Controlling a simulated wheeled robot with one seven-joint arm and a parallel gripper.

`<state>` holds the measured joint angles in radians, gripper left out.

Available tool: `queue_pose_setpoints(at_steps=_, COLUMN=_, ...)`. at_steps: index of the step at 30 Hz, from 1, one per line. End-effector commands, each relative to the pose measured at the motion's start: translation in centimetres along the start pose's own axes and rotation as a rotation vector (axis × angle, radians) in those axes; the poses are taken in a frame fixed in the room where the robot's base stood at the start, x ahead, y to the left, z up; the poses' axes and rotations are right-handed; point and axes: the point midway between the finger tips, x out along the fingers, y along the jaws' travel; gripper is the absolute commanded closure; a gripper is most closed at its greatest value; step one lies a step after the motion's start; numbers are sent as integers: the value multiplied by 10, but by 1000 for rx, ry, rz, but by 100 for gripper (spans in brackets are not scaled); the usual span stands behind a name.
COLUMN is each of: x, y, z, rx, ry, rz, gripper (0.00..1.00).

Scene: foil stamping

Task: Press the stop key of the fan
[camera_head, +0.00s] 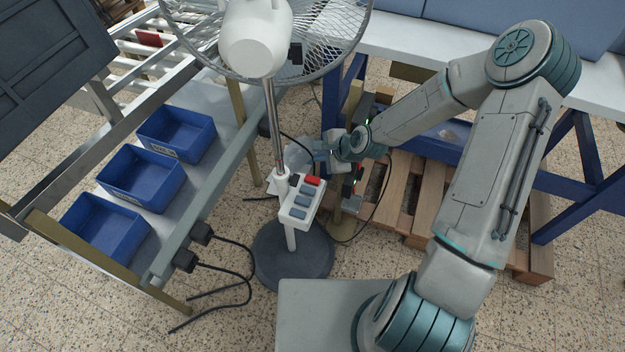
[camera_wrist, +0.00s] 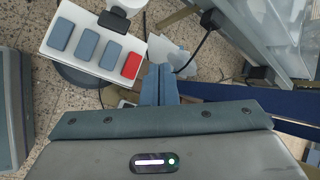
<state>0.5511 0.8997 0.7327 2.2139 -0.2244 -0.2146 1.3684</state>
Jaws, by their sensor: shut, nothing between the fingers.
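The fan (camera_head: 255,45) stands on a pole with a round dark base (camera_head: 292,262). Its white key panel (camera_head: 296,216) carries one red key (camera_head: 312,181) and several blue-grey keys (camera_head: 301,201) in a row. In the wrist view the panel (camera_wrist: 90,66) lies at upper left, with the red key (camera_wrist: 132,65) at its right end. My gripper (camera_wrist: 160,72) is shut and empty. Its fingertips are just right of the red key in that view, apart from it as far as I can tell. In the head view my gripper (camera_head: 318,153) is behind the panel, partly blurred by clutter.
A bench with blue bins (camera_head: 176,133) stands at left, cables hanging from its edge. A wooden pallet (camera_head: 430,200) and a blue-legged table (camera_head: 570,150) are at right. A black cable (camera_head: 375,205) loops near the fan pole. Speckled floor (camera_head: 225,320) is open in front.

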Motion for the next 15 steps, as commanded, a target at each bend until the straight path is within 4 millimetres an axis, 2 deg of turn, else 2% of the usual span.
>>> queue_pose_setpoints(at_steps=1, x=8, y=-1, z=0, rx=52, ry=-21, rz=-24, gripper=100)
queue_pose_setpoints(at_steps=5, x=17, y=-5, z=3, rx=135, ry=-51, rz=-65, gripper=100)
queue_pose_setpoints(at_steps=15, x=19, y=-7, z=3, rx=163, ry=-60, rz=-80, gripper=100)
